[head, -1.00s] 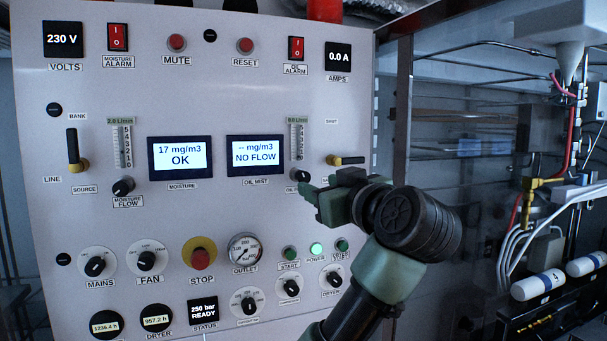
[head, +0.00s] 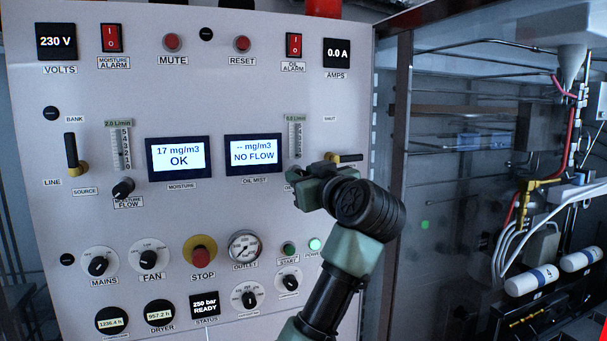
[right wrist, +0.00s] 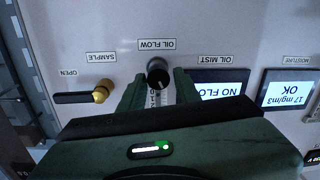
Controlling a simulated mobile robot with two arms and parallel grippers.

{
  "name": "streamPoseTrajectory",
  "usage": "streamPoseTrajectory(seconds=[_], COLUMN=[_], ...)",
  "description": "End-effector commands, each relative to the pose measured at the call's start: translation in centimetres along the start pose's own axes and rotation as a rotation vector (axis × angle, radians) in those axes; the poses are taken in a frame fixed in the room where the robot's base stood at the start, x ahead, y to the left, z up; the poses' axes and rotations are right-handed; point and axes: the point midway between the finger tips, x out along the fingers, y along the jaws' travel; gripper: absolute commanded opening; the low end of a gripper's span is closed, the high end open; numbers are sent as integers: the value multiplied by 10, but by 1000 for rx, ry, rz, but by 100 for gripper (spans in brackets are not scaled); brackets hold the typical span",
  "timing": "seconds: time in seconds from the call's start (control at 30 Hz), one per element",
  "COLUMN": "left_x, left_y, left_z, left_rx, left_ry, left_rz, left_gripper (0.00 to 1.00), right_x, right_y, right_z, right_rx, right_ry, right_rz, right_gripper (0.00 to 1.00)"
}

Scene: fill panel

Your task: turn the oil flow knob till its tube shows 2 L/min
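The black oil flow knob (right wrist: 157,75) shows in the right wrist view, below its OIL FLOW label. In the head view my right gripper hides it. My right gripper (right wrist: 157,82) is open, with one finger on each side of the knob; I cannot tell whether either touches it. In the head view the gripper (head: 296,174) is at the panel, just below the oil flow tube (head: 295,140). The tube's top readout is too small to read surely. The oil mist display (head: 253,155) reads "-- mg/m3 NO FLOW". My left gripper is not in view.
A brass-based lever labelled SAMPLE (right wrist: 101,91) sticks out beside the oil flow knob. The moisture flow knob (head: 123,188) and its tube (head: 121,148), reading 2.0 L/min, are at the left. A red STOP button (head: 203,257) is lower down.

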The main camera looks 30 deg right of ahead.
Motion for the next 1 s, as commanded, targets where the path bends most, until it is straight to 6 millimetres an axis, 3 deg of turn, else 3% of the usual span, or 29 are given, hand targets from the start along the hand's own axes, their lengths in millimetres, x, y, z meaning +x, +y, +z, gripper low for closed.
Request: streamPoseTrajectory(seconds=[0.03,0.1,0.57,1.0], left_x=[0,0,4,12], left_y=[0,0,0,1], left_z=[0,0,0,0], left_rx=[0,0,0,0], left_ry=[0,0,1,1], left_rz=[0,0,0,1], left_gripper=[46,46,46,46], right_x=[0,0,0,0], right_y=[0,0,1,0], right_z=[0,0,1,1], right_rx=[0,0,-88,-459], right_ry=[1,1,-5,-22], right_rz=[0,0,1,0], right_gripper=[15,0,0,0])
